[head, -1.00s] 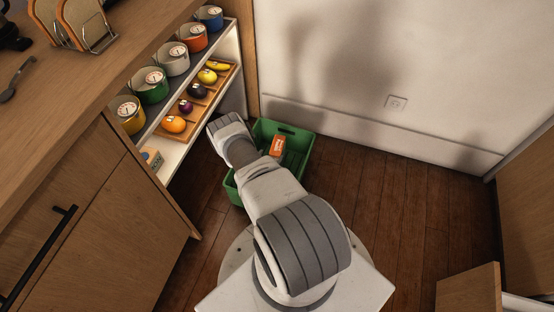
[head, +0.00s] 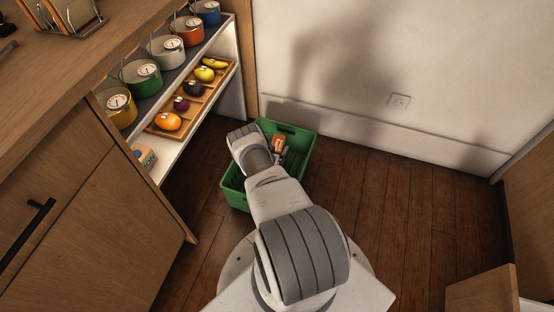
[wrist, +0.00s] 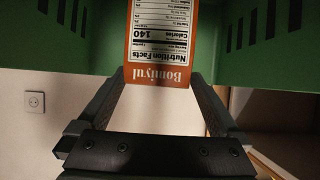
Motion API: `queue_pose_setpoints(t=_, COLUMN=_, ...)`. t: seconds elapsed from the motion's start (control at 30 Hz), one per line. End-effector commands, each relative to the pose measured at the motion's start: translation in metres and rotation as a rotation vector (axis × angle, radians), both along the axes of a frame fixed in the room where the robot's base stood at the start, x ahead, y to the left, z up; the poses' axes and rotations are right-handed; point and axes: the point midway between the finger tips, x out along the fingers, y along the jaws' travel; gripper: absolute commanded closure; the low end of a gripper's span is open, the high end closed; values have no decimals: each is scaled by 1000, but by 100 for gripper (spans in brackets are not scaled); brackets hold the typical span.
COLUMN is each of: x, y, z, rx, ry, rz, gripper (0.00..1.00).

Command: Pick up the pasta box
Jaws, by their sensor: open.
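The pasta box, an orange box (head: 278,144) with a white label, is in the green crate (head: 234,196) on the floor. In the wrist view the box (wrist: 160,68) shows a nutrition panel, upside down in the picture. My gripper (wrist: 160,78) is open, its two fingers reaching to either side of the box's near end. A gap shows on each side, and I cannot tell how deep the box is between the fingers. In the head view my arm hides the gripper and part of the crate.
A low shelf at the left holds several coloured pots (head: 141,80), a wooden tray (head: 154,129) of fruit, and a small carton (head: 145,157). A white wall (head: 340,60) stands behind the crate. Wooden floor (head: 385,215) is free to the right.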

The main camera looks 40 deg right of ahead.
Motion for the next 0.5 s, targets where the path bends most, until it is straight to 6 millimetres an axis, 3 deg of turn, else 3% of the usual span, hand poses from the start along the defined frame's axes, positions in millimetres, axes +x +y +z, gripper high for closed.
queue_pose_setpoints(t=0.17, x=0, y=0, z=1, rx=0, ry=0, rz=0, gripper=0)
queue_pose_setpoints(t=0.5, x=0, y=0, z=1, rx=0, ry=0, rz=0, gripper=61)
